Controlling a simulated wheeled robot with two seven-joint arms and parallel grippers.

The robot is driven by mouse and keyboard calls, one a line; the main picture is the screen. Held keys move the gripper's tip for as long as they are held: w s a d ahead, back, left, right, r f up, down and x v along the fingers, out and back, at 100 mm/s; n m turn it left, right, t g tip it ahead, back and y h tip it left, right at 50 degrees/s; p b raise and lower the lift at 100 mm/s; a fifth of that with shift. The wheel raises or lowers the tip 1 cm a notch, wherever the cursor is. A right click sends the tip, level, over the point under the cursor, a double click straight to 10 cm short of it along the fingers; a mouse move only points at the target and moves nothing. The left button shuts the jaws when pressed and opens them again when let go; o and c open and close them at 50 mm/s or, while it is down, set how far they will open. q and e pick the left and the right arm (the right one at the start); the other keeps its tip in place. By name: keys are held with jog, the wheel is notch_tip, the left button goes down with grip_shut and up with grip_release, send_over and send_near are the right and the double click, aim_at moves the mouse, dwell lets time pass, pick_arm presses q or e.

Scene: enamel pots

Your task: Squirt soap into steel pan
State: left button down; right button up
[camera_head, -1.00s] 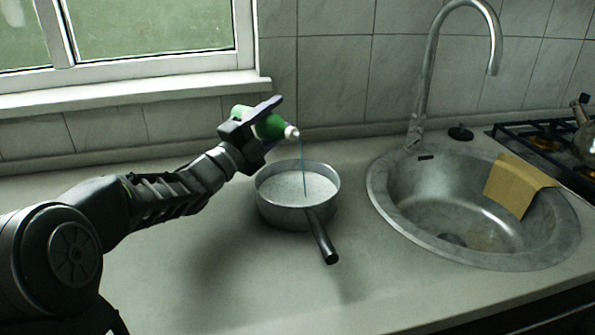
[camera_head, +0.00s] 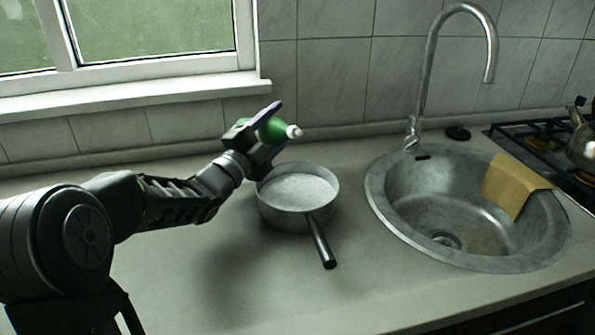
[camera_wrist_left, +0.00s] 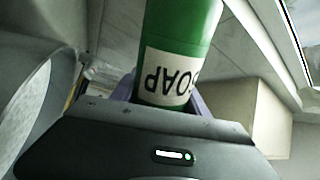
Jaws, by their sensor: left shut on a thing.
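My left gripper (camera_head: 262,134) is shut on a green soap bottle (camera_head: 275,130) with a white cap. The bottle lies tilted on its side, its cap pointing right, above the back left rim of the steel pan. In the left wrist view the green bottle (camera_wrist_left: 182,40) shows with its upside-down SOAP label. The steel pan (camera_head: 290,218) stands on the counter with its dark handle (camera_head: 321,243) pointing to the front right. The inside of the pan looks pale. No stream shows from the cap. My right gripper is not in view.
A round steel sink (camera_head: 395,215) with a curved tap (camera_head: 425,80) lies right of the pan. A yellow cloth (camera_head: 514,185) hangs over its rim. A stove (camera_head: 540,145) with a kettle (camera_head: 583,140) is at far right. The counter (camera_head: 250,290) in front is clear.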

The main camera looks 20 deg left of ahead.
aim_at(282, 120)
pick_arm(q)
jog(key=shift+d+r+n, duration=0.1)
jog(key=shift+n, duration=0.2)
jog(key=r+n+y, duration=0.1)
jog(key=n, duration=0.1)
jog(key=d+n+y, duration=0.1)
jog(key=n, duration=0.2)
jog(key=d+r+n+y+p, duration=0.1)
jog(key=n, duration=0.1)
jog(key=shift+s+r+n, duration=0.3)
jog(key=shift+s+n, duration=0.05)
jog(key=shift+n, duration=0.05)
jog(key=n, duration=0.2)
jog(key=n+g, duration=0.1)
jog(key=n, duration=0.2)
jog(key=n+g+y, duration=0.1)
jog(key=n, duration=0.2)
jog(key=shift+w+a+f, duration=0.2)
jog(key=shift+a+f, duration=0.2)
